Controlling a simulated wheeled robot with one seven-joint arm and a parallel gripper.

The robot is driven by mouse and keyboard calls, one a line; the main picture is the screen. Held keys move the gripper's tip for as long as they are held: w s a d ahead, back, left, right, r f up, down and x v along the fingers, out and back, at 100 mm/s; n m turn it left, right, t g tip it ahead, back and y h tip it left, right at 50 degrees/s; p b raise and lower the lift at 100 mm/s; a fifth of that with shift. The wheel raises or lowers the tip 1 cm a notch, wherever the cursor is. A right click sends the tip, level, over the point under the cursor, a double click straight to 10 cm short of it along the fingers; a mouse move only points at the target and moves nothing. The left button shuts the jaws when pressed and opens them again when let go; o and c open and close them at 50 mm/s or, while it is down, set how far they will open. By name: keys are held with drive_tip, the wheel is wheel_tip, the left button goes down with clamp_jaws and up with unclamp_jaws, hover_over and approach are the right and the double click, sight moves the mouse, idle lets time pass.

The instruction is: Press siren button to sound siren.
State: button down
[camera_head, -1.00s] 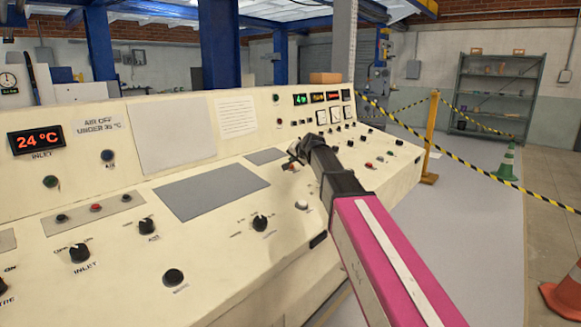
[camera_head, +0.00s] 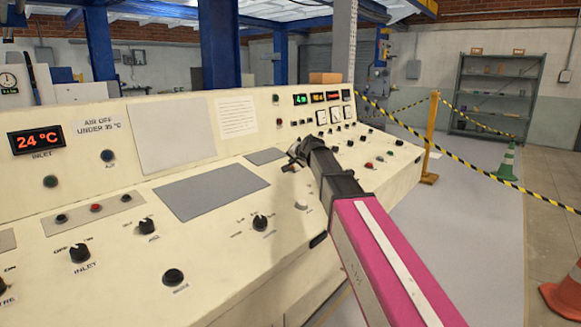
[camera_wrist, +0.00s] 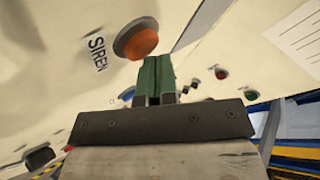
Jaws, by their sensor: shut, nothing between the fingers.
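An orange round siren button (camera_wrist: 136,40) in a dark collar sits beside a black SIREN label (camera_wrist: 97,53) in the wrist view. My gripper (camera_wrist: 157,62) is shut, with its green fingers together and empty. The fingertips overlap the lower right edge of the button in this view; whether they touch it I cannot tell. In the head view my gripper (camera_head: 293,160) is over the far part of the cream control console (camera_head: 210,240). I cannot make out the siren button there; the arm covers part of that area.
Knobs such as the inlet knob (camera_head: 79,253) stick up from the console. A white button (camera_head: 301,205) lies near my arm. Striped barrier tape (camera_head: 470,166) on a yellow post (camera_head: 433,135) stands right of the console. Grey floor (camera_head: 470,230) is clear there.

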drive_tip(key=shift+f, duration=0.25)
drive_tip(key=shift+r, duration=0.1)
idle(0.4)
drive_tip(key=shift+s+d+r, duration=0.1)
drive_tip(key=shift+d+r, duration=0.05)
drive_tip(key=shift+r, duration=0.6)
drive_tip(key=shift+r, duration=0.1)
drive_tip(key=shift+s+d+r, duration=0.1)
drive_tip(key=shift+d+r, duration=0.05)
drive_tip(key=shift+r, duration=0.65)
drive_tip(key=shift+s+d+r, duration=0.15)
drive_tip(key=shift+r, duration=0.6)
drive_tip(key=shift+s+d+r, duration=0.1)
drive_tip(key=shift+d+r, duration=0.05)
drive_tip(key=shift+r, duration=0.65)
